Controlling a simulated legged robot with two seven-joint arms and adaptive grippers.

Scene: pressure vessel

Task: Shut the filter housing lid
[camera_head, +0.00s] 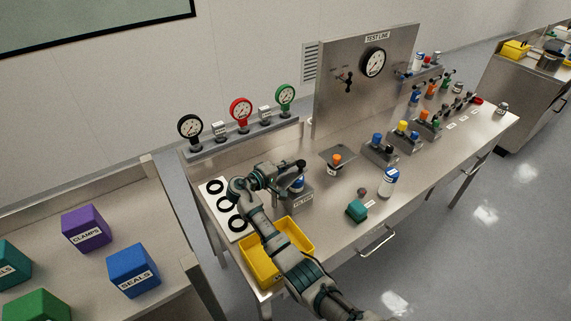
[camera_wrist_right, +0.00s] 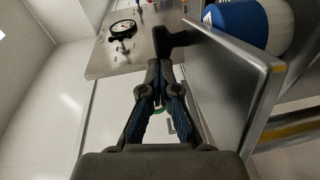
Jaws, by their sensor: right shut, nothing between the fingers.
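The filter housing (camera_head: 299,200) is a grey box with a label on its front, near the left end of the bench. A blue-topped filter (camera_head: 298,184) shows in it, and its blue and white body (camera_wrist_right: 240,20) shows large in the wrist view. The lid (camera_wrist_right: 238,75) appears as a raised metal plate at the right of the wrist view, with a dark handle (camera_wrist_right: 180,36) at its edge. My right gripper (camera_head: 290,174) is shut and empty beside the lid; its fingertips (camera_wrist_right: 157,72) look close to the handle, contact unclear. My left gripper is not in view.
A yellow bin (camera_head: 308,240) lies under my right forearm. A white board with black rings (camera_head: 215,187) is to the left. Gauges (camera_head: 241,108) stand behind on a rail. A bottle (camera_head: 389,182) and a green block (camera_head: 356,211) stand to the right.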

